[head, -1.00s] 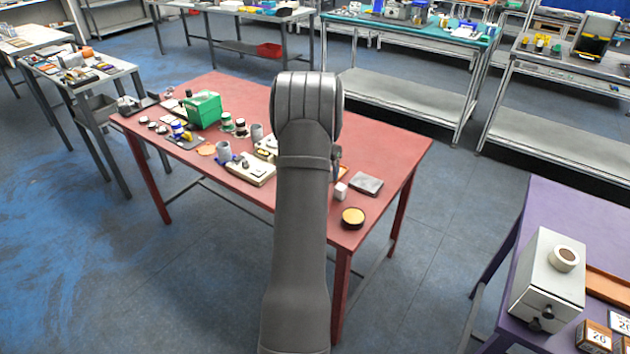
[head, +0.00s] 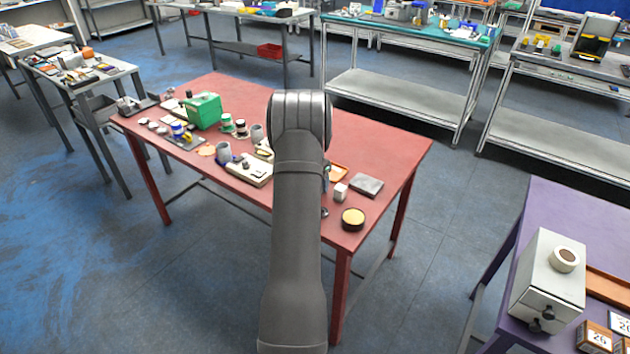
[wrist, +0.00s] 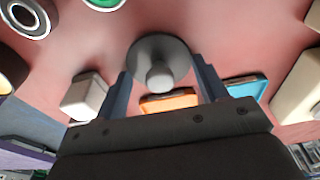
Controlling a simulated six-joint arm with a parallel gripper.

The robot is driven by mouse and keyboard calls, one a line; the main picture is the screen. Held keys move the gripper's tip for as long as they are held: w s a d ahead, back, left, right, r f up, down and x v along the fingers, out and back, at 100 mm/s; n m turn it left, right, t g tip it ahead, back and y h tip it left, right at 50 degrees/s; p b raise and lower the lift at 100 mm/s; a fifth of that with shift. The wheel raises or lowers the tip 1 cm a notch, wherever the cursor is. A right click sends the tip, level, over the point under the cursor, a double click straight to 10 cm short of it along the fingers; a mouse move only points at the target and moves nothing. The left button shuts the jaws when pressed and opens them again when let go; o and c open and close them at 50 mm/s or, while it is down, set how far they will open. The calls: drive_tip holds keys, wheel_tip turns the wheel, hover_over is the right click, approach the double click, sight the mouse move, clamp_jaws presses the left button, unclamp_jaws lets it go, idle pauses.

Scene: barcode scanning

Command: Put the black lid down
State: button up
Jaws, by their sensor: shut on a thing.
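In the wrist view the black lid (wrist: 152,50) shows as a dark grey disc with a paler round knob facing the camera. The red table (wrist: 225,35) shows behind the lid. I cannot tell whether the lid touches the table. In the head view my own arm hides most of the gripper, and I cannot make out the lid there.
An orange tray (wrist: 168,102), a blue-topped item (wrist: 246,87) and a white block (wrist: 85,97) lie around the gripper. In the head view a round gold-topped tin (head: 353,219) and a grey slab (head: 366,186) sit at the table's right. The table's back right is clear.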

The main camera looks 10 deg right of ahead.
drive_tip(key=o, duration=1)
drive_tip(key=r, duration=0.4)
drive_tip(key=s+a+r, duration=0.1)
drive_tip(key=r, duration=0.7)
drive_tip(key=shift+s+a, duration=0.15)
drive_tip(key=f, duration=0.4)
drive_tip(key=d+f, duration=0.1)
drive_tip(key=f, duration=0.3)
drive_tip(key=w+f, duration=0.1)
drive_tip(key=f, duration=0.3)
drive_tip(key=shift+w+d, duration=0.1)
drive_tip(key=shift+d, duration=0.05)
wheel_tip(320, 180, up, 2)
drive_tip(key=shift+r, duration=0.8)
